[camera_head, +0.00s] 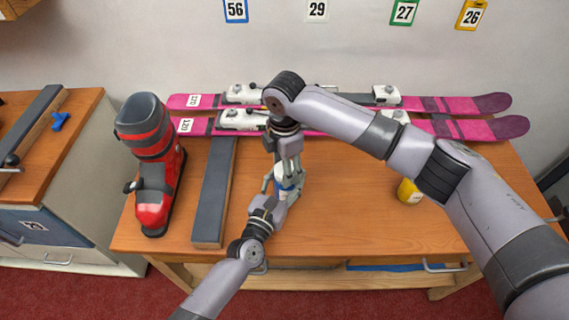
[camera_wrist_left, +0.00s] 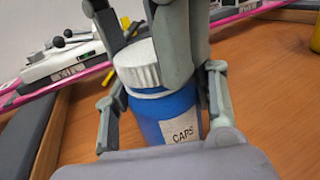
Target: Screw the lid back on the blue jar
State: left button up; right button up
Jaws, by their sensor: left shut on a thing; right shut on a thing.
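The blue jar (camera_wrist_left: 168,110) stands at the middle of the bench with a label reading CAPS; in the head view only a small part of the jar (camera_head: 287,185) shows between the grippers. My left gripper (camera_head: 282,187) is shut around the jar's body from the front. The white ribbed lid (camera_wrist_left: 137,66) is at the jar's mouth, with a thin pale band showing below it. My right gripper (camera_head: 288,173) comes down from above and is shut on the lid. Its fingers hide part of the lid, so I cannot tell whether the threads are engaged.
A red ski boot (camera_head: 152,165) and a long dark-topped bar (camera_head: 213,190) are on the left of the bench (camera_head: 340,230). Pink skis (camera_head: 470,103) with bindings lie along the back. A yellow container (camera_head: 408,191) is right, partly behind my right arm. The front right is clear.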

jog(key=shift+s+d+f, duration=0.1)
jog(key=shift+d+f, duration=0.05)
jog(key=shift+f, duration=0.3)
jog(key=shift+c, duration=0.3)
jog(key=o, duration=0.8)
jog(key=shift+r, duration=0.1)
jog(key=shift+r, duration=0.1)
